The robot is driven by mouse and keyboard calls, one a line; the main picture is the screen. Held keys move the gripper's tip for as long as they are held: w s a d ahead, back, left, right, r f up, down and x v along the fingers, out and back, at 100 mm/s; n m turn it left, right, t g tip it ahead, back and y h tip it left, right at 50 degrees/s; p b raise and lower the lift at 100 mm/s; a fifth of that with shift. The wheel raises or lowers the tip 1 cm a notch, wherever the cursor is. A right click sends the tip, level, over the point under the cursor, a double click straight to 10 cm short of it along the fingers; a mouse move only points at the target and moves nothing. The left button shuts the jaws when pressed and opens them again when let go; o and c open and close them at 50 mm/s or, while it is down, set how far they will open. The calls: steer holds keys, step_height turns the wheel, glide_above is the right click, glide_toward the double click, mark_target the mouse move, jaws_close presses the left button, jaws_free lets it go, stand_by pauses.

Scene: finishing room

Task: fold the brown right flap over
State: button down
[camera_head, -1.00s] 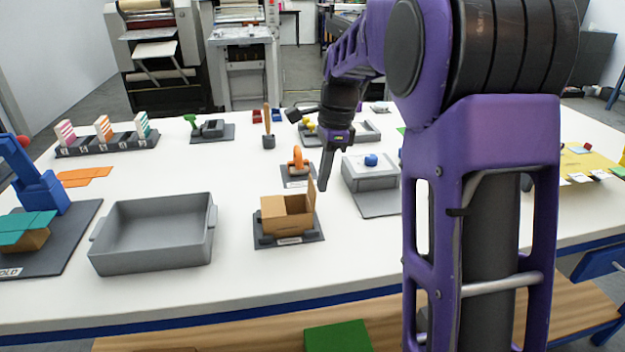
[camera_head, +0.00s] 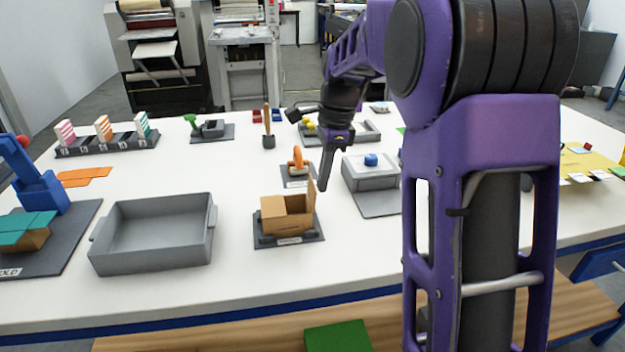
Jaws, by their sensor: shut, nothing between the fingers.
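A small open brown box (camera_head: 285,222) sits on a dark grey base plate (camera_head: 262,243) near the front middle of the white table. Its brown right flap (camera_head: 311,194) stands upright, rising above the box's right side. My gripper (camera_head: 322,184) points down just to the right of the upper part of the flap. It is shut and empty. A small gap seems to lie between fingertips and flap, though I cannot tell for sure whether they touch.
A grey tray (camera_head: 103,262) stands left of the box. Behind are an orange-handled tool (camera_head: 298,158) and a grey block with a blue knob (camera_head: 371,160). A blue folding device (camera_head: 40,188) is at far left. The table in front of the box is clear.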

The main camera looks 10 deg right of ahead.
steer(key=shift+a, duration=0.1)
steer(key=shift+a+p, duration=0.35)
steer(key=shift+a, duration=0.4)
stand_by(0.4)
